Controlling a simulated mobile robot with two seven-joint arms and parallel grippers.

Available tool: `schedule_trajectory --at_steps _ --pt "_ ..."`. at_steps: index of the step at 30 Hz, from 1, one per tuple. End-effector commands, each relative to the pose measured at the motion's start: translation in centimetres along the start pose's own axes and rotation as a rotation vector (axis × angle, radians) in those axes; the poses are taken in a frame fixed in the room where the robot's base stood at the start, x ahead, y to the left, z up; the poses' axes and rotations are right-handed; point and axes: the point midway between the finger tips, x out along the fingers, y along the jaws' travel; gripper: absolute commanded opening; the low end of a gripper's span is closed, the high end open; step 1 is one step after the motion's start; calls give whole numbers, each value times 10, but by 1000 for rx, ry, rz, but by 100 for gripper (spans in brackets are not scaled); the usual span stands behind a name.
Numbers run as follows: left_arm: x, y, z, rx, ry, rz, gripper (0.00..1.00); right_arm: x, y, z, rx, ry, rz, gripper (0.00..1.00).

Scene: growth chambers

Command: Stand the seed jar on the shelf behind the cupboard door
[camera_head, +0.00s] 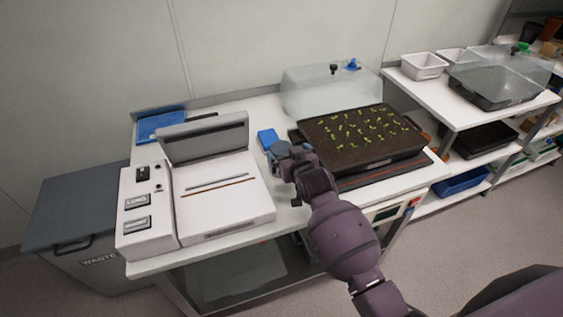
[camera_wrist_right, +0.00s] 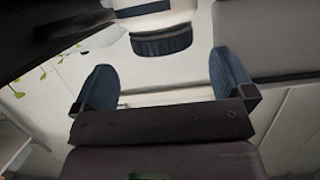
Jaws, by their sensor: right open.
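In the right wrist view, a pale object with a dark blue ribbed cap (camera_wrist_right: 162,42), which looks like the seed jar, lies just past my fingertips. Its upper part is cut off by the frame. My right gripper (camera_wrist_right: 164,88) is open, with one finger on each side and nothing clearly held between them. In the head view my right gripper (camera_head: 281,152) is over the bench between the white machine and the seedling tray; the jar is not clearly seen there. I cannot make out a cupboard door or its shelf. My left gripper is not in view.
The white machine (camera_head: 222,205) with its lid up stands left of my right gripper. The seedling tray (camera_head: 375,160) is on the right, a clear dome (camera_head: 320,92) behind it. A small blue item (camera_head: 267,138) lies nearby. A waste bin (camera_head: 70,250) stands left.

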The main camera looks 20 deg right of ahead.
Motion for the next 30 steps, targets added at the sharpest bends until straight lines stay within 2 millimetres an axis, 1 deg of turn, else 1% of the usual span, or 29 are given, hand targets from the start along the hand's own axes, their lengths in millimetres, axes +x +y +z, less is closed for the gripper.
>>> schedule_trajectory --at_steps 5,12,15,19,25,26,30 --pt "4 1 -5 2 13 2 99 10 0 1 0 -1 0 100" --pt "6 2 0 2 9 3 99 40 -3 5 0 -2 0 100" --pt "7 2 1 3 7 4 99 50 -3 5 0 -2 0 100" --pt "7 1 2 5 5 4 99 55 -3 4 0 0 1 100" --pt "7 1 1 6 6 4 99 55 -3 3 0 1 1 100" --pt "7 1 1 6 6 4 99 55 -3 3 0 1 1 98" --pt "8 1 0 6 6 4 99 55 -3 3 0 0 0 77"
